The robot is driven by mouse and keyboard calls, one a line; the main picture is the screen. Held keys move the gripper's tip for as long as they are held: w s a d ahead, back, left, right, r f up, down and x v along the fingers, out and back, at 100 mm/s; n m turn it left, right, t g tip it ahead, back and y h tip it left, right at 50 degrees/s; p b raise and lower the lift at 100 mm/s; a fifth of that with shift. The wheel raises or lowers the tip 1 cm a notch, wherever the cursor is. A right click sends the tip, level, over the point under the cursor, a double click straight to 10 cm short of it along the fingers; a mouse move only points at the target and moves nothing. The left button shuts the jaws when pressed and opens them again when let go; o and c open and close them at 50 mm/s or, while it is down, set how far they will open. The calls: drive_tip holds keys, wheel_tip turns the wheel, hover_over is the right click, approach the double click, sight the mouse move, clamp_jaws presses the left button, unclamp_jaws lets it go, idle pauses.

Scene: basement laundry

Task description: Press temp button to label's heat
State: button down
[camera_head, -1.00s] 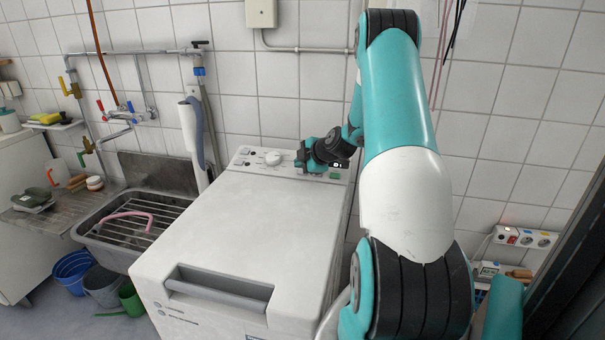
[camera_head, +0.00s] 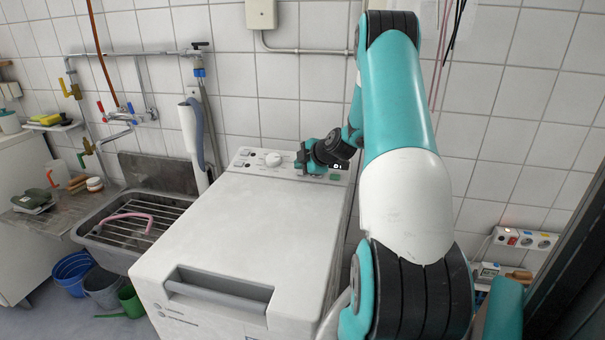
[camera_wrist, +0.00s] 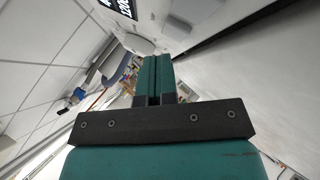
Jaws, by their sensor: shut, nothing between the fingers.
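The white top-loading washing machine (camera_head: 235,235) stands in the middle of the head view. Its control panel (camera_head: 228,166) runs along the back edge, with small buttons at the left, a round white dial (camera_head: 273,160) and a small lit display (camera_head: 338,166) at the right. My gripper (camera_head: 301,162) is at the panel, just right of the dial, and hides part of it. In the wrist view my gripper's fingers (camera_wrist: 153,72) are together and empty, and part of a display (camera_wrist: 122,6) shows at the top. I cannot make out the temp button or any heat label.
A metal sink (camera_head: 125,240) with a pink hose stands left of the machine, with buckets (camera_head: 100,285) below it. A tiled wall and a pipe are behind. A socket strip (camera_head: 525,238) is on the right wall. The machine's lid is clear.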

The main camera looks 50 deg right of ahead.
drive_tip(key=shift+f+b, duration=0.15)
drive_tip(key=shift+b, duration=0.15)
idle(0.5)
drive_tip(key=shift+d+f+b, duration=0.1)
drive_tip(key=shift+f+b, duration=0.2)
drive_tip(key=shift+b, duration=0.2)
drive_tip(key=shift+w+d+f+b, duration=0.1)
drive_tip(key=shift+f+b, duration=0.25)
drive_tip(key=shift+b, duration=0.15)
idle(0.6)
drive_tip(key=shift+r, duration=0.1)
drive_tip(key=shift+a+r, duration=0.25)
drive_tip(key=shift+r, duration=0.45)
drive_tip(key=r, duration=0.1)
drive_tip(key=a+r+p, duration=0.1)
drive_tip(key=r, duration=0.1)
drive_tip(key=r+p, duration=0.1)
drive_tip(key=shift+s+a+r, duration=0.15)
drive_tip(key=shift+s+r, duration=0.2)
drive_tip(key=shift+r, duration=0.05)
idle(0.9)
